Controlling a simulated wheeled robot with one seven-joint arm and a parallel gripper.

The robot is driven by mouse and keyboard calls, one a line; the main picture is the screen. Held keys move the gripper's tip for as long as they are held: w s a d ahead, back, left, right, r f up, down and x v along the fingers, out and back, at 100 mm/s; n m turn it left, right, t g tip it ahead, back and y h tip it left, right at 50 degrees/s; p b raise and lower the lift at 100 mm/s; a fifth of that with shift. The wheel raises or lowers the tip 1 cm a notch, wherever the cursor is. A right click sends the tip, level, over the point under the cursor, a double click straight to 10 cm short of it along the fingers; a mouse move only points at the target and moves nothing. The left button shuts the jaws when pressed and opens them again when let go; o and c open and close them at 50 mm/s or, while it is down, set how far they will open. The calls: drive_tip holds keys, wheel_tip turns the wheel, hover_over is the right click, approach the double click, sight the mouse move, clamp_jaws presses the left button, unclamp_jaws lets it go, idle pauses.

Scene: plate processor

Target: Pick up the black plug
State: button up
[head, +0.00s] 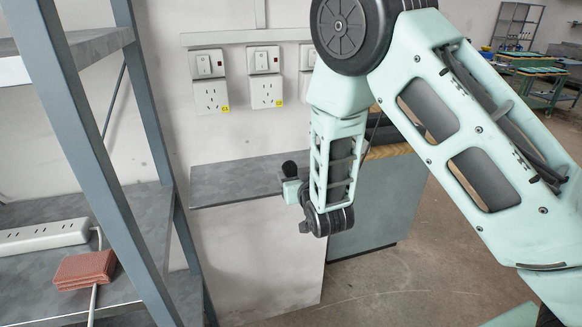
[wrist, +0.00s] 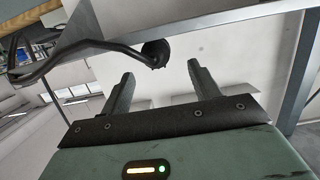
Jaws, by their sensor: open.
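The black plug (wrist: 155,52) is in the wrist view, a dark rounded head on a bent black cord running left. My gripper (wrist: 161,70) is open, its two dark fingers apart and empty. The plug shows just beyond the fingertips, in line with the gap between them; I cannot tell how far off. In the head view my gripper (head: 292,188) is partly visible as a small pale green block at the arm's end. A dark rounded shape just above it, by the grey ledge, may be the plug. The fingers are not clear there.
A grey ledge (head: 225,183) juts from the wall beneath several white sockets (head: 210,95). A metal rack (head: 150,125) stands at left, holding a white power strip (head: 40,237) and a reddish block (head: 85,269). A wood-topped cabinet (head: 385,205) stands behind my arm. Open floor lies at lower right.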

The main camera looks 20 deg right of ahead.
sight(290, 166)
drive_tip(key=w+p, duration=0.1)
drive_tip(key=w, duration=0.2)
drive_tip(key=w+f+p, duration=0.1)
drive_tip(key=w+p, duration=0.1)
drive_tip(key=w, duration=0.1)
drive_tip(key=shift+d+f, duration=0.15)
drive_tip(key=shift+w+f, duration=0.25)
drive_tip(key=shift+w, duration=0.25)
drive_tip(key=c, duration=1)
drive_tip(key=shift+c, duration=0.4)
drive_tip(key=shift+r, duration=0.15)
